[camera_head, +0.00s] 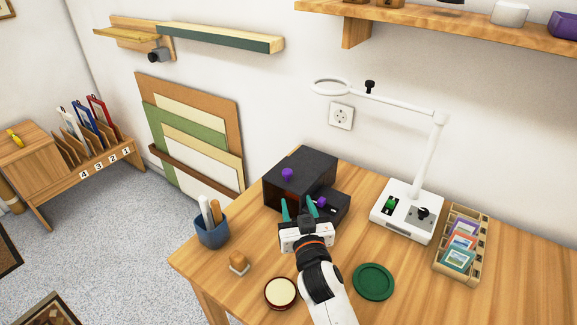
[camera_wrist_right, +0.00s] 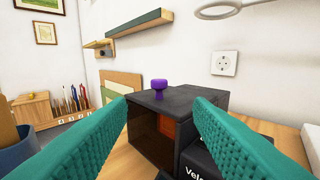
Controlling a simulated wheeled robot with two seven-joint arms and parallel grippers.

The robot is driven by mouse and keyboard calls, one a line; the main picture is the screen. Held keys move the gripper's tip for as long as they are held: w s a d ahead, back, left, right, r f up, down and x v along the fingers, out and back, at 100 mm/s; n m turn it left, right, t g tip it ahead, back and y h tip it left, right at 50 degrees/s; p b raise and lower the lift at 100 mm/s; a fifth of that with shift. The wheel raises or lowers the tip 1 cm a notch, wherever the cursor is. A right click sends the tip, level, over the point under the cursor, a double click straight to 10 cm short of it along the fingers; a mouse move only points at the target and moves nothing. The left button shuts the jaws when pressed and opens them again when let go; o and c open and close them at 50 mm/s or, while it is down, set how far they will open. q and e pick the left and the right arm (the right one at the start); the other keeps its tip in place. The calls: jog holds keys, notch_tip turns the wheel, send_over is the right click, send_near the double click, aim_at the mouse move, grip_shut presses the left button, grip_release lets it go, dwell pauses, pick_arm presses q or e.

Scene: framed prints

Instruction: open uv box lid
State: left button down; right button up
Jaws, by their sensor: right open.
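The UV box looks to be the black box (camera_head: 300,180) at the back of the table. A purple knob (camera_head: 287,174) stands on its flat top, which lies closed. In the right wrist view the knob (camera_wrist_right: 158,88) is upright on the dark top (camera_wrist_right: 185,98), beyond the fingertips. My right gripper (camera_head: 297,210) is open and empty in front of the box, its teal fingers spread and apart from the knob. A smaller black part (camera_head: 336,206) with another purple knob (camera_head: 321,202) sits at the box's front right. My left gripper is out of view.
A blue pen cup (camera_head: 212,230) stands left of my right gripper. A wooden-handled object (camera_head: 239,263), a cream-topped round pot (camera_head: 281,292) and a green disc (camera_head: 373,281) lie nearer. A white lamp base (camera_head: 405,211) and a card rack (camera_head: 461,245) stand right.

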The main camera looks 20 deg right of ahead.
aim_at(289, 174)
jog(key=w, duration=0.4)
jog(key=shift+d+r, duration=0.15)
jog(key=shift+r, duration=0.25)
jog(key=w, duration=0.3)
jog(key=shift+w+d+f, duration=0.2)
jog(key=shift+w, duration=0.2)
jog(key=w, duration=0.2)
jog(key=shift+w+d, duration=0.2)
jog(key=shift+w, duration=0.4)
jog(key=shift+c, duration=0.8)
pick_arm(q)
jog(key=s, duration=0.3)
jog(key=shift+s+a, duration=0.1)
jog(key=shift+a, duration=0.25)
pick_arm(e)
jog(key=shift+w+d, duration=0.1)
grip_shut()
